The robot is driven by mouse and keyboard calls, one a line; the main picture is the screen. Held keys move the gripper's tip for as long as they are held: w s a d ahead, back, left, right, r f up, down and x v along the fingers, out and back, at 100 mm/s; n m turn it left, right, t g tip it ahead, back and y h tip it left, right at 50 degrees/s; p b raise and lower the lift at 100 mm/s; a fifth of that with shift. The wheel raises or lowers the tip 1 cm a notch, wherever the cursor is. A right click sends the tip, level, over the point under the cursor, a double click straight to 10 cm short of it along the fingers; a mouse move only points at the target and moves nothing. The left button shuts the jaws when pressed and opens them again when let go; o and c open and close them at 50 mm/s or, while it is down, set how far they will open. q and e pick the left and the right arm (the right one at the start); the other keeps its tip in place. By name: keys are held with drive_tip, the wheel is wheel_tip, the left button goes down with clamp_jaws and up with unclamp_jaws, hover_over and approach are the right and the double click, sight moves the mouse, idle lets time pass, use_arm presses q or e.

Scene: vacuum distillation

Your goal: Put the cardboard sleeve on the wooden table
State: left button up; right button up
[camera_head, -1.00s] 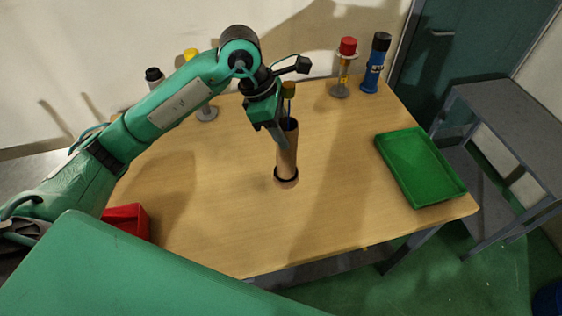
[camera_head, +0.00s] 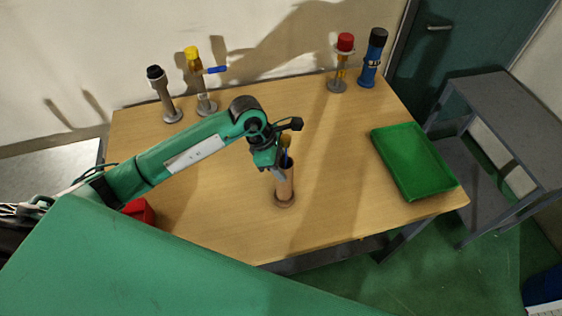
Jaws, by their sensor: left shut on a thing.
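The cardboard sleeve (camera_head: 285,190) is a brown upright tube with a ring around its foot. It is over the middle front part of the wooden table (camera_head: 225,225), and its foot looks at or close to the tabletop. My left gripper (camera_head: 280,172) comes down from above and is shut on the sleeve near its upper end. Something thin and blue with an amber top shows at the sleeve's mouth, partly behind the gripper. My right gripper is not in view.
A green tray (camera_head: 415,162) lies at the table's right edge. A red box (camera_head: 140,210) is at the left front, partly hidden by my arm. A grey shelf (camera_head: 500,115) stands at right.

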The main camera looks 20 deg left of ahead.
use_arm(q)
drive_tip(key=shift+f, duration=0.1)
drive_tip(key=o, duration=1.3)
drive_tip(key=shift+r, duration=0.2)
drive_tip(key=b+v, duration=0.3)
drive_tip(key=v, duration=0.9)
drive_tip(key=shift+b, duration=0.35)
